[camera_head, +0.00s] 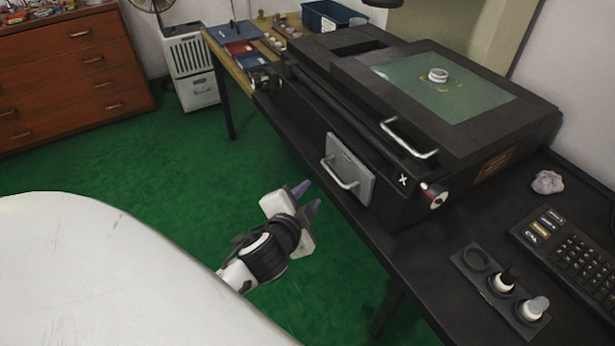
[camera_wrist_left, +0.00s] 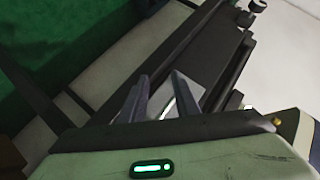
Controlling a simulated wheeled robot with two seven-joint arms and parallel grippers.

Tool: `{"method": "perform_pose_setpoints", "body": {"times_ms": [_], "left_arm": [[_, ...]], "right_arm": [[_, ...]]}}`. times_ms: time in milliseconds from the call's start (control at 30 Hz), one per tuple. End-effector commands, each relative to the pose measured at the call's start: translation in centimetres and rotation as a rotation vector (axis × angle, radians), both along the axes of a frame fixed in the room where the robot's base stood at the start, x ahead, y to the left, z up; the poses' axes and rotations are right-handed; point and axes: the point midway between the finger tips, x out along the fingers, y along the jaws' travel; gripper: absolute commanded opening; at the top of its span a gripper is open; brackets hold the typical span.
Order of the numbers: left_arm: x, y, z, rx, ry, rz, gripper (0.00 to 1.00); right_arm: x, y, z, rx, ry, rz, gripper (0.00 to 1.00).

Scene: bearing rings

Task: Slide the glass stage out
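The glass stage (camera_head: 463,96) is a greenish pane in a black frame on top of the black machine, with a pale ring (camera_head: 438,75) lying on it. A silver bar handle (camera_head: 409,142) is fixed at the stage's near side. A grey plate (camera_head: 350,166) with a second silver handle (camera_head: 342,177) is on the machine's front face. My left gripper (camera_head: 307,199) is open and empty, in the air just left of and below that plate. In the left wrist view its two dark fingers (camera_wrist_left: 138,100) stand apart, with the grey plate (camera_wrist_left: 187,94) beyond them. My right gripper is out of view.
A round knob (camera_head: 434,195) sticks out at the machine's front corner. On the black table are a holder with small bottles (camera_head: 503,282), a keypad (camera_head: 570,255) and a crumpled cloth (camera_head: 547,182). Green floor lies open left of the table.

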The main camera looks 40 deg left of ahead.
Motion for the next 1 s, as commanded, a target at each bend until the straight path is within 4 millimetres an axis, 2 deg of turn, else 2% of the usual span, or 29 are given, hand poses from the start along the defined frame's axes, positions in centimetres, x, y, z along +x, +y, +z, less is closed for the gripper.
{"method": "perform_pose_setpoints", "body": {"times_ms": [200,533,733,1000], "left_arm": [[-2.7,-2.1,-2.9,-0.137,0.077,-0.001,0.28],[-6.7,-5.3,-6.6,-0.332,0.183,0.008,0.28],[-8.4,-6.6,-7.7,-0.408,0.223,0.015,0.28],[-8.9,-7.0,-8.1,-0.434,0.237,0.018,0.28]], "right_arm": [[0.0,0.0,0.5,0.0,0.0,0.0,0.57],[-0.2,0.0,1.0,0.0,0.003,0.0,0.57],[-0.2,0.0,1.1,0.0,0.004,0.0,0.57],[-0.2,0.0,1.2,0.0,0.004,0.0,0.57]]}}
